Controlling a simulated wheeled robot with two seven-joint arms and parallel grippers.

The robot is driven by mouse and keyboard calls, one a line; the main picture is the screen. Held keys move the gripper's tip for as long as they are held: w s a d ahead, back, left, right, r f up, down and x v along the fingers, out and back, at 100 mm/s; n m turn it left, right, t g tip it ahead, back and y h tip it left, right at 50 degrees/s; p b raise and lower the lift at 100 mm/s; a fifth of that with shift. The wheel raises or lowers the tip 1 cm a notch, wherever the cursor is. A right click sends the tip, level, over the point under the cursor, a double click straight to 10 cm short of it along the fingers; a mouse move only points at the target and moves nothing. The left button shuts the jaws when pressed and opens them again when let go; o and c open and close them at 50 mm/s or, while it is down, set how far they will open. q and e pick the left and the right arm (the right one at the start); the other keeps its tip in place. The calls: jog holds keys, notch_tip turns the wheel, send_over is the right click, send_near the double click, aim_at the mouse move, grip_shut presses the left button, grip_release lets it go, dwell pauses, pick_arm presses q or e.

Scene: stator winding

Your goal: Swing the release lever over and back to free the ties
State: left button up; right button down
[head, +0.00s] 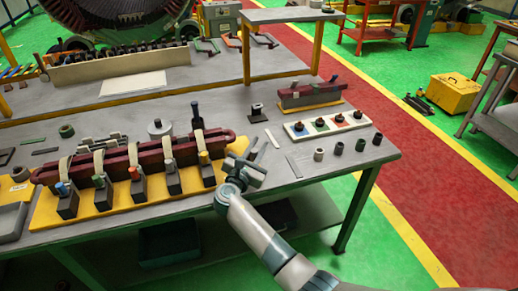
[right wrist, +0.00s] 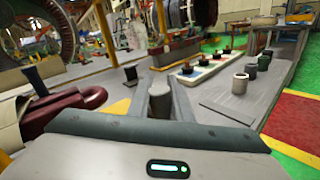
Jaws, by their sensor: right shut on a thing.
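A dark red bar assembly (head: 120,162) lies along a yellow base (head: 150,196) on the bench, with several pale ties looped over it. Blocks with coloured knobs stand in front of the ties. My right gripper (head: 250,168) is at the right end of the base, low over the bench. It is shut on a grey, round-topped upright piece (right wrist: 158,98), which looks like the release lever; the fingers largely hide it in the head view. The bar's rounded red end (right wrist: 75,103) is to the left in the right wrist view. My left gripper is out of view.
A white strip with several coloured pads (head: 327,124) lies right of the gripper. Several small cups (head: 338,148) stand near the bench's right edge. A black-topped post (head: 257,112) and a dark upright handle (head: 197,118) stand behind. Flat strips lie on the bench between.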

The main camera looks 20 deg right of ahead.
jog(key=shift+s+a+m+g+h+b, duration=0.15)
jog(key=shift+m+g+h+b, duration=0.2)
jog(key=shift+m+g+h, duration=0.25)
jog(key=shift+h, duration=0.3)
jog(key=c, duration=1.6)
grip_release()
